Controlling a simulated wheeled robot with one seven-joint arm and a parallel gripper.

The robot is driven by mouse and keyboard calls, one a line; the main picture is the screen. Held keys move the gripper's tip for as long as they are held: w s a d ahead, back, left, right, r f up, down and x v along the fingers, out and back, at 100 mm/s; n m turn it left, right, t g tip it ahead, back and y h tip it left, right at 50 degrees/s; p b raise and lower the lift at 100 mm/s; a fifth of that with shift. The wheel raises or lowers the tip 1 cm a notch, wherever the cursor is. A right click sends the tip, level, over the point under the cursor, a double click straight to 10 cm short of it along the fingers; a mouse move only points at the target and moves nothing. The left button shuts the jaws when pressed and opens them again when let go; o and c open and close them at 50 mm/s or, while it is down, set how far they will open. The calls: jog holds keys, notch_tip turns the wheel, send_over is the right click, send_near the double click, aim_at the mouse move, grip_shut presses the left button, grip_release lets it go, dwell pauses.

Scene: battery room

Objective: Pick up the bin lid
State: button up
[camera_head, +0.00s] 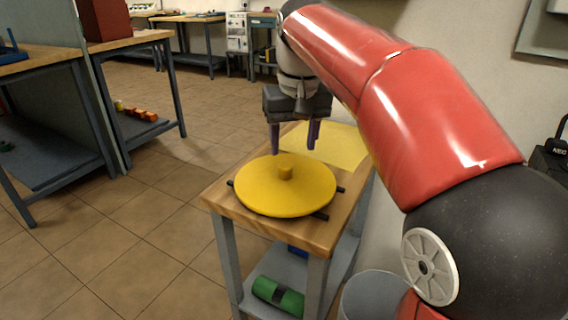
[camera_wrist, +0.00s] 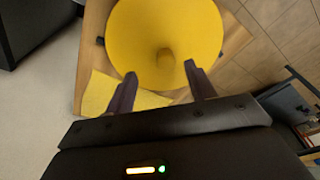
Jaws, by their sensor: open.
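The bin lid (camera_head: 285,190) is a round yellow disc with a small square knob (camera_head: 286,172) at its centre. It lies flat on dark bars on a small wooden-topped table (camera_head: 318,228). My gripper (camera_head: 294,140) is open and empty, above and behind the knob in the head view. In the wrist view the lid (camera_wrist: 150,35) fills the upper middle. Its knob (camera_wrist: 165,58) shows just beyond my fingertips (camera_wrist: 160,72), roughly between them in line. The fingers appear apart from the knob.
A yellow sheet (camera_head: 335,146) lies on the table behind the lid. A green cylinder (camera_head: 268,291) lies on the lower shelf. A grey bin (camera_head: 372,296) stands on the floor at the right. Workbenches line the left; the tiled floor between is clear.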

aim_at(285, 164)
jog(key=shift+w+a+r, duration=0.15)
jog(key=shift+w+a, duration=0.35)
jog(key=shift+w, duration=0.25)
jog(key=shift+w+a+f, duration=0.1)
jog(key=shift+w+f, duration=0.1)
jog(key=shift+w, duration=0.1)
jog(key=f, duration=0.2)
jog(key=f+b, duration=0.1)
jog(key=f, duration=0.4)
jog(key=shift+w+f+b, duration=0.1)
jog(key=shift+w+b, duration=0.2)
jog(key=c, duration=1.1)
